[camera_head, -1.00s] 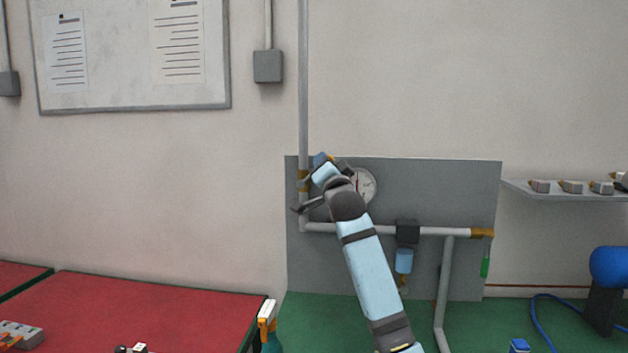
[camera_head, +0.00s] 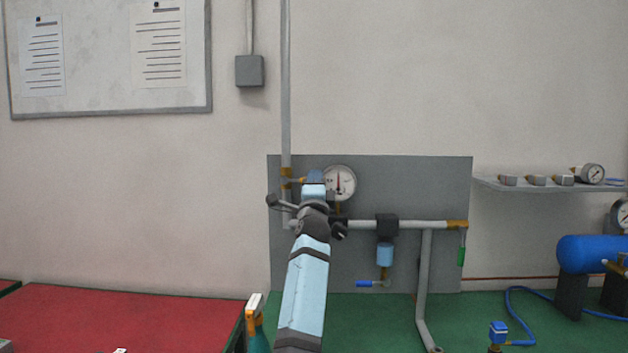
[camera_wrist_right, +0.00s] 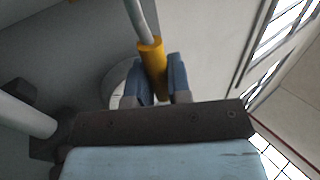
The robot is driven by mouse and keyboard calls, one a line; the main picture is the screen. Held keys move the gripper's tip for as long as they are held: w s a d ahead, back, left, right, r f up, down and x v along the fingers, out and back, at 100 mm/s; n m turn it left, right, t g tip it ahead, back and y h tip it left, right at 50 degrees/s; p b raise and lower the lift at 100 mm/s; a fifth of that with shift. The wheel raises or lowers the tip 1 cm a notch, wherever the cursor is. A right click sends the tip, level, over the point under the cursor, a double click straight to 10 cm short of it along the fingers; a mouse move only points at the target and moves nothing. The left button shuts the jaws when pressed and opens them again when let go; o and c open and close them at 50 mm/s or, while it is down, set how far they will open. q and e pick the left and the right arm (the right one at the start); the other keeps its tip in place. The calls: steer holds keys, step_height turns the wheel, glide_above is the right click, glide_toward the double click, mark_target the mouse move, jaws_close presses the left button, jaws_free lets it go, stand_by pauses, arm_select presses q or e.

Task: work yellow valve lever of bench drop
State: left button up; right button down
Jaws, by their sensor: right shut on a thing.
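In the right wrist view, the yellow valve lever (camera_wrist_right: 152,56) is a yellow sleeve on a grey rod. It lies between the blue fingers of my right gripper (camera_wrist_right: 160,85), which are shut on it. In the head view my right gripper (camera_head: 315,177) is beside the brass-coloured valve (camera_head: 286,180) on the vertical grey pipe, in front of the grey panel. The gripper and wrist hide most of the lever there. My left gripper is in neither current view.
A round gauge (camera_head: 339,183) is just right of the gripper. A horizontal pipe (camera_head: 425,224) carries a filter unit (camera_head: 385,250), a blue-handled valve (camera_head: 365,284) and a green-handled valve (camera_head: 461,256). A shelf (camera_head: 520,187) is at right, above a blue tank (camera_head: 590,254). A red table (camera_head: 120,320) is lower left.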

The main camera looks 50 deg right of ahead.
steer(key=shift+f+m, duration=0.1)
steer(key=shift+m, duration=0.2)
steer(key=c, duration=1.1)
jaws_free()
steer(key=shift+s+a+f, duration=0.25)
steer(key=shift+a+f, duration=0.05)
steer(key=shift+f, duration=0.1)
steer(key=b+v, duration=0.1)
steer(key=v, duration=1.1)
steer(key=shift+s+a+f, duration=0.1)
steer(key=shift+s+a, duration=0.1)
steer(key=shift+a, duration=0.1)
